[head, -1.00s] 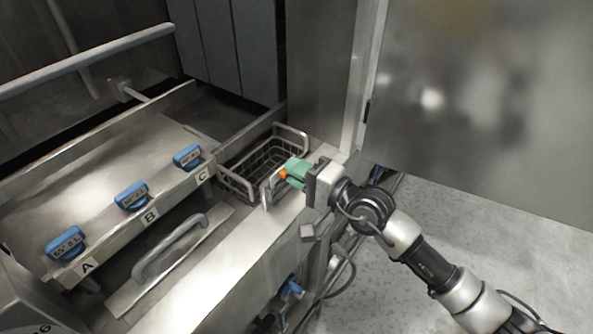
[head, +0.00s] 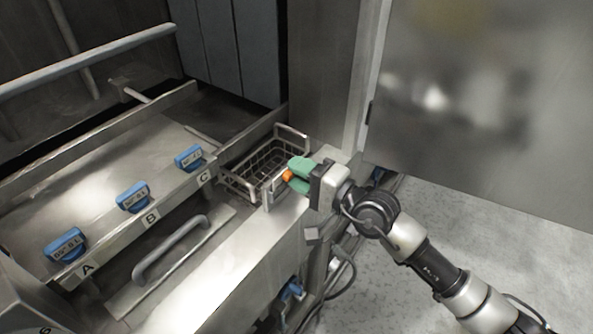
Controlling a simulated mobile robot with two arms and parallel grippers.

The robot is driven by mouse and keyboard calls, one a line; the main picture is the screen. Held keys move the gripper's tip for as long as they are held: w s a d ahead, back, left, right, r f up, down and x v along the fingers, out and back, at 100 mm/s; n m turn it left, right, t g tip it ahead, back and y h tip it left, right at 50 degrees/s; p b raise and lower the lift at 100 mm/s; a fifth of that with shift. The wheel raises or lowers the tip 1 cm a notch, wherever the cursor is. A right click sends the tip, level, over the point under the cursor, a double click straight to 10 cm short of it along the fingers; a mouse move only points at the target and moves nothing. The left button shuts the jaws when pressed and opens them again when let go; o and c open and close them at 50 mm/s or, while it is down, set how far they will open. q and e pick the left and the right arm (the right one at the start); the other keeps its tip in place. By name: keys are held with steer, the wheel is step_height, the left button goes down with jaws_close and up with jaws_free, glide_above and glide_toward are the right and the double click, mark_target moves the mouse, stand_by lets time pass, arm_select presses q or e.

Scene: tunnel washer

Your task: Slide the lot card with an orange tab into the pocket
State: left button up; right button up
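The lot card's orange tab (head: 288,176) shows between the green fingertips of my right gripper (head: 292,176). The fingers stand apart, with a gap around the tab. The tab is at the upper right end of a small upright metal holder, which looks like the pocket (head: 268,198), on the ledge beside the wire basket. The rest of the card is hidden or too small to make out, so I cannot tell how deep it sits. My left gripper is not in view.
A wire basket (head: 262,166) stands just behind the holder. Blue knobs (head: 133,197) labelled A, B and C line the panel at left, with a curved handle (head: 172,246) in front. A steel wall (head: 480,110) is at the right.

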steer(key=b+v, duration=0.2)
steer(key=v, duration=0.8)
steer(key=w+d+f+m+t+h, duration=0.2)
steer(key=w+d+f+m+h, duration=0.15)
steer(key=f+m, duration=0.75)
steer(key=w+d+f+m+t+h, duration=0.25)
steer(key=d+f+m, duration=0.4)
steer(key=m, duration=0.65)
steer(key=s+d+f+m+g+h, duration=0.1)
steer(key=s+d+f+m+h, duration=0.15)
steer(key=f+m, duration=0.6)
steer(key=s+d+f+m+g+h, duration=0.25)
steer(key=f+m, duration=0.35)
steer(key=f, duration=0.5)
steer(key=s+d+f+m+g+h, duration=0.3)
steer(key=s+f+m+g, duration=0.2)
steer(key=s+f+m, duration=1.1)
steer(key=s+a+f+m+g, duration=0.1)
steer(key=s+f+m, duration=0.3)
steer(key=s, duration=0.8)
steer(key=s+a+f+m+g, duration=0.2)
steer(key=s+f+m+g, duration=0.2)
steer(key=s, duration=0.8)
steer(key=shift+s+f+g+h+p, duration=0.2)
steer(key=shift+s+g+h+p, duration=0.1)
steer(key=shift+s+p, duration=0.1)
